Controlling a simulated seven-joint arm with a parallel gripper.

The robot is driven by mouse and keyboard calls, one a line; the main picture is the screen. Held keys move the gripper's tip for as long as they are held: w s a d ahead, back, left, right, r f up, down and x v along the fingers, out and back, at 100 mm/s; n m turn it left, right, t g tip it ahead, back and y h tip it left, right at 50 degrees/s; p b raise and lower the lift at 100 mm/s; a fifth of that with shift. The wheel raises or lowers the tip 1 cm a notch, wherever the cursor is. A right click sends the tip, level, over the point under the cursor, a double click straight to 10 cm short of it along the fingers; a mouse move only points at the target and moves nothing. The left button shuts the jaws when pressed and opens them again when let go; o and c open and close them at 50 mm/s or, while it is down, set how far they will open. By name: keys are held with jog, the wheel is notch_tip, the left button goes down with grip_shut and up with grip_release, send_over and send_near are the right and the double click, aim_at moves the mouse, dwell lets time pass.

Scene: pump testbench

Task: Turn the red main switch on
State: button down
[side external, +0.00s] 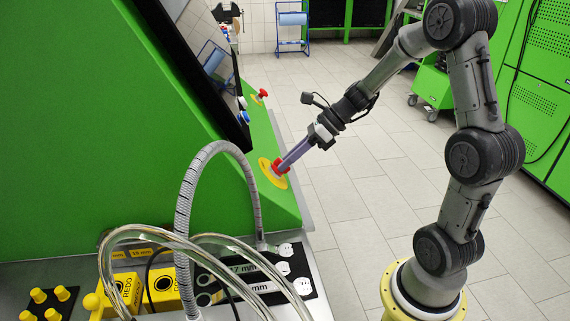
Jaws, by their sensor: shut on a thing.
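The red main switch (279,168) sits on a round yellow plate (266,175) on the sloped green panel of the testbench. My gripper (284,166) reaches it from the upper right, with its long fingers shut on the switch's red handle. The fingers cover part of the switch, so the exact angle of its handle is hard to tell.
A red button (262,93) and a blue button (244,117) sit higher on the panel, beside a dark screen (205,60). A grey ribbed hose (188,190) and clear tubes (150,234) arch in front. Yellow boxes (160,285) stand below.

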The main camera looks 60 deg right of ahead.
jog(key=shift+m, duration=1.8)
jog(key=shift+m, duration=1.7)
jog(key=shift+m, duration=1.7)
